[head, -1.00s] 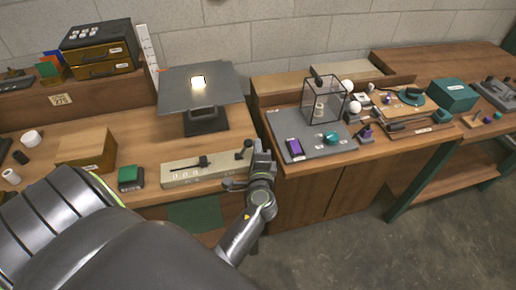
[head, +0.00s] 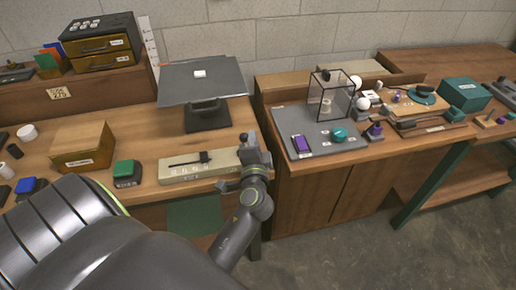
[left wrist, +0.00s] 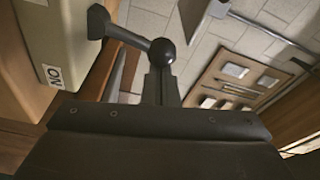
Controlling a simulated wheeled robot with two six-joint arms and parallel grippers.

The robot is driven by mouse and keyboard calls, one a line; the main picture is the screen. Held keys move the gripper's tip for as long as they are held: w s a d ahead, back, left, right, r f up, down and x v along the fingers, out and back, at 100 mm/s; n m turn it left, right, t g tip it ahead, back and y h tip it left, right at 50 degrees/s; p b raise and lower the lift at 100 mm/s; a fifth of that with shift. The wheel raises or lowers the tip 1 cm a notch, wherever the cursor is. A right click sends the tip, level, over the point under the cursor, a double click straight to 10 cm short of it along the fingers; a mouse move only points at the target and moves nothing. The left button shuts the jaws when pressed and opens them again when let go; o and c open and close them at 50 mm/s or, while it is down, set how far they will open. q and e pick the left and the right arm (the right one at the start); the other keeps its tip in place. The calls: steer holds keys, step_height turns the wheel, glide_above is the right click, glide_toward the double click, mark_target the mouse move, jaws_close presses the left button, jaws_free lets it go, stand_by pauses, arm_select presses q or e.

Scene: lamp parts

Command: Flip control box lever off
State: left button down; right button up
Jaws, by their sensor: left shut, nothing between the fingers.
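The beige control box (head: 195,168) lies at the front edge of the left bench, with a slider on top. My left gripper (head: 251,155) is at its right end, shut and empty, and hides much of the lever there. In the left wrist view, the control box (left wrist: 62,38) is at the upper left with an "ON" label. Its black lever (left wrist: 125,35) sticks out to a ball knob (left wrist: 162,51). My shut fingertips (left wrist: 160,82) are right at the knob; I cannot tell whether they touch. The lamp panel's small square (head: 200,74) is white without glow. My right gripper is out of view.
A green-topped block (head: 127,172) and a wooden box (head: 83,147) stand left of the control box. The lamp stand (head: 207,115) is behind it. A grey mat (head: 300,130) with a clear-sided case (head: 329,95) lies on the right bench. A gap separates the benches.

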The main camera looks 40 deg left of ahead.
arm_select(q)
steer(key=n+b, duration=0.1)
steer(key=s+a+n+b, duration=0.1)
steer(key=n+b, duration=0.1)
steer(key=s+a+n+y+b, duration=0.1)
steer(key=b, duration=0.1)
steer(key=shift+s+n, duration=0.1)
steer(key=shift+n, duration=0.3)
steer(key=shift+s+a+r+n+b, duration=0.15)
steer(key=shift+s+a+n+b, duration=0.15)
steer(key=shift+n+b, duration=0.45)
steer(key=shift+s+n+y, duration=0.2)
steer(key=shift+n+y, duration=0.05)
steer(key=shift+y, duration=0.05)
steer(key=shift+s+a+b, duration=0.3)
steer(key=shift+b, duration=0.2)
steer(key=shift+r, duration=0.1)
